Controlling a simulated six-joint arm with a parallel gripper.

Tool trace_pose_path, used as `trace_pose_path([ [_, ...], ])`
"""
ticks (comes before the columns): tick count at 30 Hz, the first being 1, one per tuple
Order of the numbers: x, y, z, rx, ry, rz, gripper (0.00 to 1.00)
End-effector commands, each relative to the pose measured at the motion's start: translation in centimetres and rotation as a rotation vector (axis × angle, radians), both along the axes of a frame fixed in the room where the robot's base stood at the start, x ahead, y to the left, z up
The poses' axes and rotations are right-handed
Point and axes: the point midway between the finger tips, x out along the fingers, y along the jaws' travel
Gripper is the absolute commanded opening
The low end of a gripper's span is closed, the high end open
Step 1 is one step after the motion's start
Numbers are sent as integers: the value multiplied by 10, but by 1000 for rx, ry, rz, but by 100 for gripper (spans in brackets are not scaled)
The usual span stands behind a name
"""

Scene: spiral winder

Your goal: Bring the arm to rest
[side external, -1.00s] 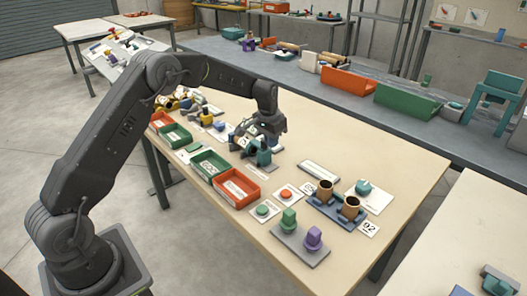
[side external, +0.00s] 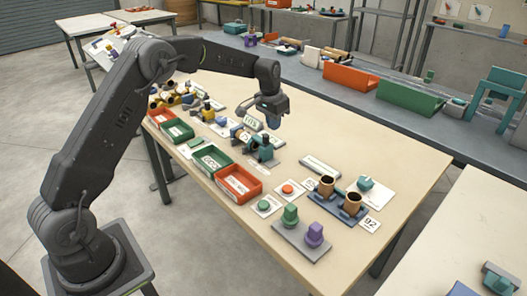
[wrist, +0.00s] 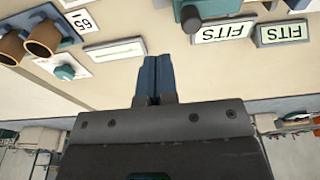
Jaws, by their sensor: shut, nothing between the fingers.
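My gripper (side external: 273,119) hangs above the table, just behind and a little above a teal device (side external: 262,148), pointing down. Its two blue fingers are together with nothing between them; they show closed in the wrist view (wrist: 148,68). The gripper looks clear of the teal device. My arm reaches over the table from the left with its elbow high.
The far right tabletop is clear.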

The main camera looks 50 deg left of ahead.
Motion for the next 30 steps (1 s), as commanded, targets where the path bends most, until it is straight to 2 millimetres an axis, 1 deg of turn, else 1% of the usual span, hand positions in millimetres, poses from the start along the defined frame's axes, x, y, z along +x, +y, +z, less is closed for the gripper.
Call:
trace_pose_path([
  [2, -5, -5, 12, 2, -11, -2, 0],
  [5, -20, -16, 40, 8, -35, -3, 0],
  [8, -47, -32, 75, 13, -65, -3, 0],
  [9, -60, -39, 89, 14, -78, -4, 0],
  [11, -80, -48, 107, 17, -96, -3, 0],
  [12, -95, -55, 118, 18, -110, -2, 0],
  [14, -117, -64, 132, 20, -130, -3, 0],
  [15, -132, -69, 141, 20, -144, -2, 0],
  [17, -157, -78, 151, 21, -163, -3, 0],
  [18, -173, -83, 157, 21, -177, -3, 0],
  [20, -198, -90, 163, 21, -197, -2, 0],
  [21, -214, -95, 166, 20, -211, -3, 0],
  [23, -239, -101, 168, 19, -232, -2, 0],
  [24, -256, -105, 169, 17, -245, -3, 0],
  [26, -280, -110, 166, 15, -264, -3, 0],
  [27, -295, -113, 164, 13, -277, -2, 0],
  [30, -327, -118, 155, 8, -305, -3, 0],
])
